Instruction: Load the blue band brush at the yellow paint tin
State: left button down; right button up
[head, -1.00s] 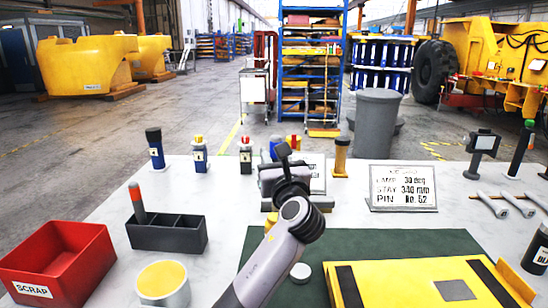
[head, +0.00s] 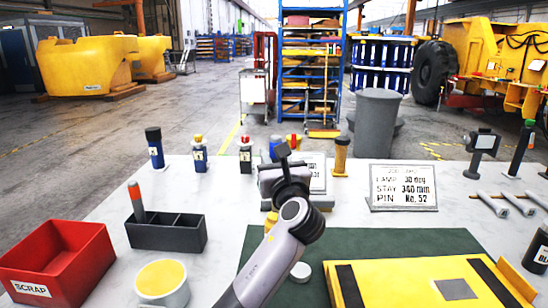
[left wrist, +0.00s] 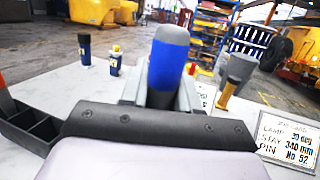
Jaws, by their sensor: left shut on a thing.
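The yellow paint tin (head: 163,276), a pale tin with yellow paint showing at its open top, stands at the front left of the table. My left gripper (head: 285,178) is well to the right of the tin and farther back. It is shut on a blue cylindrical thing, which seems to be the blue band brush (left wrist: 169,58); this shows upright between the fingers in the left wrist view. In the head view my gripper hides most of it, and I cannot see its bristles clearly. My right gripper is not in view.
A red scrap bin (head: 60,262) and a dark divided caddy (head: 167,233) with an orange-topped thing stand left. Several bottles stand behind. A sign (head: 403,187) stands right of my gripper, and a yellow plate (head: 420,283) lies on the green mat.

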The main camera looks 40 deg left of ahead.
aim_at(274, 138)
pick_arm(q)
jog(key=shift+f, duration=0.55)
dwell(0.6)
notch_tip(274, 138, up, 5)
jog(key=p, duration=0.4)
jog(key=shift+r+p, duration=0.1)
jog(key=shift+p, duration=0.25)
jog(key=shift+r, duration=1)
jog(key=shift+f, duration=0.1)
